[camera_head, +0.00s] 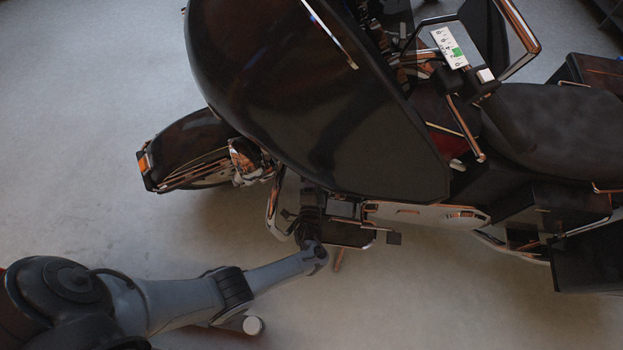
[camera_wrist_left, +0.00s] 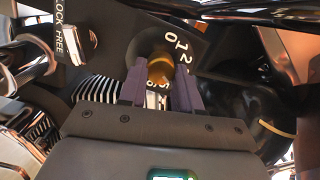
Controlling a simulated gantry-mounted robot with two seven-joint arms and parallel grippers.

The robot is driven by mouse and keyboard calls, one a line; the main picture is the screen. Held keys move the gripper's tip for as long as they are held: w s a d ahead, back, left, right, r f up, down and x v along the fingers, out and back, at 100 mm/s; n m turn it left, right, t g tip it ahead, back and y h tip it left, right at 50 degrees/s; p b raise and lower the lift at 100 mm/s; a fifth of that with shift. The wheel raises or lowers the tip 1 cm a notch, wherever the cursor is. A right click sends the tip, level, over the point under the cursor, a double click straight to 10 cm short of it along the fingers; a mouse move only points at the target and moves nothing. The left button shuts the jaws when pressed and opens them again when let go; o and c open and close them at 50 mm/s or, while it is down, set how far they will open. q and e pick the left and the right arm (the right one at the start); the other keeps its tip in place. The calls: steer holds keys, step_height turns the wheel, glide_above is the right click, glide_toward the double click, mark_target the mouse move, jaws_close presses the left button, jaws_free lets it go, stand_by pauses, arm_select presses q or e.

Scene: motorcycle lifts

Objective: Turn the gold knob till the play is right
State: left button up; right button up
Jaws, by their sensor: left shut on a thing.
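The gold knob (camera_wrist_left: 160,66) shows in the left wrist view, standing on a dark dial (camera_wrist_left: 184,58) with white numbers, among them 0, 1 and 2. My left gripper (camera_wrist_left: 160,80) has its two purple fingers on either side of the knob and is shut on it. In the head view my left arm reaches in from the lower left, and the left gripper (camera_head: 309,213) is at the low side of the motorcycle (camera_head: 310,90). The knob cannot be made out there. A white scale (camera_head: 451,48) with numbers and a green patch is near the handlebar. My right gripper is not in view.
In the left wrist view, a LOCK FREE plate (camera_wrist_left: 70,32) with a small silver part is left of the knob. Chrome pipes and springs crowd around the gripper. In the head view, the grey floor (camera_head: 440,315) in front of the motorcycle is clear.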

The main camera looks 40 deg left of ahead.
arm_select(q)
steer(key=shift+m, duration=1)
steer(key=o, duration=1.1)
steer(key=shift+c, duration=0.2)
steer(key=p+v, duration=0.2)
steer(key=v, duration=0.8)
steer(key=shift+s+d+f, duration=0.2)
steer(key=shift+s+d, duration=0.05)
steer(key=shift+d, duration=0.05)
